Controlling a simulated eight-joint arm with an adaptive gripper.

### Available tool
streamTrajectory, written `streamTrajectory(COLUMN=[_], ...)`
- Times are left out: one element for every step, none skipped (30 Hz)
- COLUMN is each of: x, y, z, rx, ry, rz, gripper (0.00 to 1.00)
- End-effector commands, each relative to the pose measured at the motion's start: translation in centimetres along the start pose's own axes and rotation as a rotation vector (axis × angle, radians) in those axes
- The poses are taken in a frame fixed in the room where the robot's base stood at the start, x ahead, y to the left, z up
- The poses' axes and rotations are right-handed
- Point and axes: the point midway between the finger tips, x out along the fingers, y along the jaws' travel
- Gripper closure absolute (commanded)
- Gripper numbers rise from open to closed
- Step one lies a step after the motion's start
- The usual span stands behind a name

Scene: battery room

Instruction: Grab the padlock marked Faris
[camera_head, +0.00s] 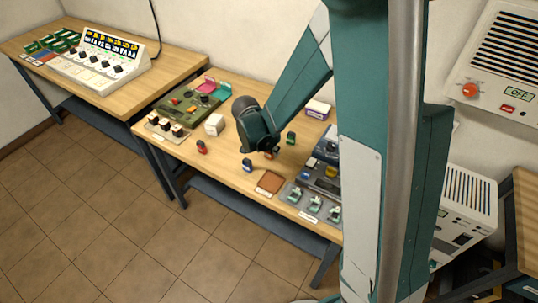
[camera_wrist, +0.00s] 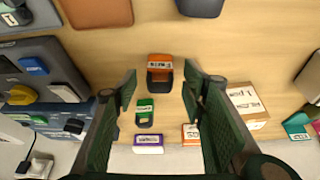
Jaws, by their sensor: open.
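An orange padlock (camera_wrist: 160,72) with a dark lower part lies on the wooden table in the wrist view. Its white label is tiny and seems to read "Faris". My gripper (camera_wrist: 160,90) is open above the table, with one finger on each side of this padlock in the picture and nothing held. In the head view, my gripper (camera_head: 266,149) points down, and a bit of orange (camera_head: 271,155) shows beside it. A green padlock (camera_wrist: 145,112) with a white label lies close by; it also shows in the head view (camera_head: 291,138).
A blue padlock (camera_head: 247,166) and a red padlock (camera_head: 202,147) stand nearby. A brown pad (camera_head: 270,182) and a grey tray (camera_wrist: 60,65) are close. A white box (camera_wrist: 246,104), an orange labelled item (camera_wrist: 190,134) and a purple-white box (camera_wrist: 148,143) lie around the gripper.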

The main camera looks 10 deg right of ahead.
Motion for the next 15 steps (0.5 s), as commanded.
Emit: streamTrajectory(x=[0.6, 0.8, 1.1, 1.3, 1.4, 1.6, 1.7, 1.8, 1.8, 1.8, 1.8, 1.8, 1.8, 1.8, 1.8], y=[0.0, 0.0, 0.0, 0.0, 0.0, 0.0, 0.0, 0.0, 0.0, 0.0, 0.0, 0.0, 0.0, 0.0, 0.0], z=[0.0, 0.0, 0.0, 0.0, 0.0, 0.0, 0.0, 0.0, 0.0, 0.0, 0.0, 0.0, 0.0, 0.0, 0.0], rx=[0.000, 0.000, 0.000, 0.000, 0.000, 0.000, 0.001, 0.000, 0.001, 0.001, 0.000, 0.000, 0.000, 0.000, 0.000], ry=[0.000, 0.000, 0.000, 0.000, 0.000, 0.000, 0.000, 0.000, 0.000, 0.000, 0.000, 0.000, 0.000, 0.000, 0.000], rz=[0.000, 0.000, 0.000, 0.000, 0.000, 0.000, 0.000, 0.000, 0.000, 0.000, 0.000, 0.000, 0.000, 0.000, 0.000], gripper=[0.59, 0.59, 0.59, 0.59, 0.59, 0.59, 0.59, 0.59, 0.59, 0.59, 0.59, 0.59, 0.59, 0.59, 0.59])
